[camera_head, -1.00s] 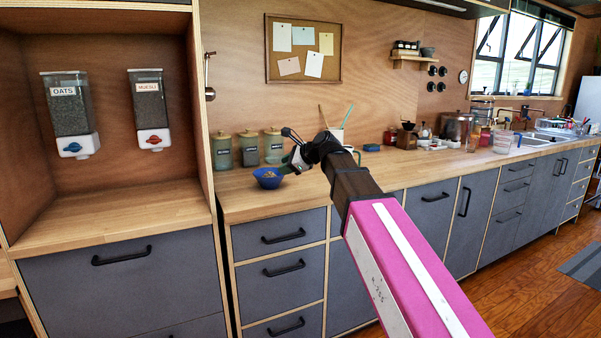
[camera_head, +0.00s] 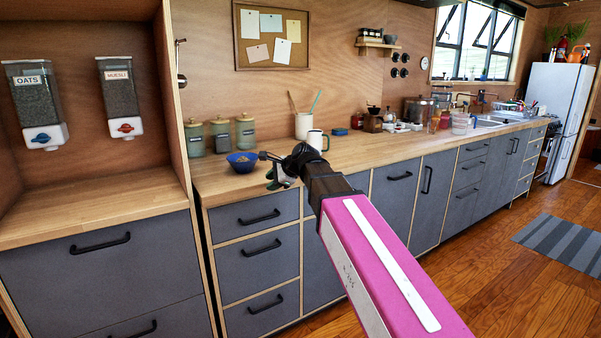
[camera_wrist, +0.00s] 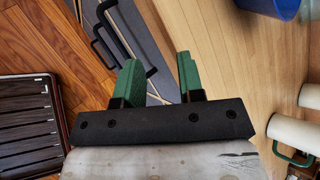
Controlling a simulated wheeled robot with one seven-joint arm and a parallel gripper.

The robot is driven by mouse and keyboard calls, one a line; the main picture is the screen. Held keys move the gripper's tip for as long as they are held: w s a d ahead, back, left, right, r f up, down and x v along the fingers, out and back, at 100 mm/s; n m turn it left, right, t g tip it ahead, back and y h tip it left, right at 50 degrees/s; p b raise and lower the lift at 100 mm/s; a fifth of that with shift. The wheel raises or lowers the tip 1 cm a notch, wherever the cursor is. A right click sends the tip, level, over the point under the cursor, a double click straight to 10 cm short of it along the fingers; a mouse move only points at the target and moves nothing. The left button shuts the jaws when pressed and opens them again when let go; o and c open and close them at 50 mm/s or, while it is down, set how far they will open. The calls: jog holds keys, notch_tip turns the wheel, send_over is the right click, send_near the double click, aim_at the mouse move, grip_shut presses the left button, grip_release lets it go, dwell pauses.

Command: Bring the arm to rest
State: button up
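My gripper (camera_wrist: 160,80) shows in the wrist view with its two green fingers apart and nothing between them. In the head view my gripper (camera_head: 272,176) is at the front edge of the wooden counter, in front of and to the right of a blue bowl (camera_head: 243,163). The bowl stands upright on the counter with brown contents, apart from the gripper. A part of the blue bowl (camera_wrist: 268,6) shows at the top right of the wrist view. My pink arm reaches in from the lower right.
The counter (camera_head: 345,152) carries several lidded canisters (camera_head: 221,136), a white mug (camera_head: 316,140) and a utensil crock (camera_head: 304,125). Grey drawers (camera_head: 262,250) stand below it. Oats and muesli dispensers (camera_head: 118,97) hang in the left alcove.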

jog(key=s+d+f+n+g+h, duration=0.1)
jog(key=s+d+f+n+h, duration=0.15)
jog(key=d+f, duration=0.65)
jog(key=s+d+f+n+g+h, duration=0.15)
jog(key=s+d+f+n, duration=0.35)
jog(key=f, duration=0.7)
jog(key=s+d+f+n+g+h, duration=0.1)
jog(key=s+d+f+n+h, duration=0.1)
jog(key=d+f, duration=0.4)
jog(key=s+d+f+n+g+h, duration=0.1)
jog(key=s+d+f+n+h, duration=0.1)
jog(key=s+d+f+n, duration=0.2)
jog(key=s+d+f, duration=0.3)
jog(key=d, duration=0.1)
jog(key=shift+s+d+f, duration=0.2)
jog(key=shift+s+f, duration=0.05)
jog(key=shift+f, duration=0.05)
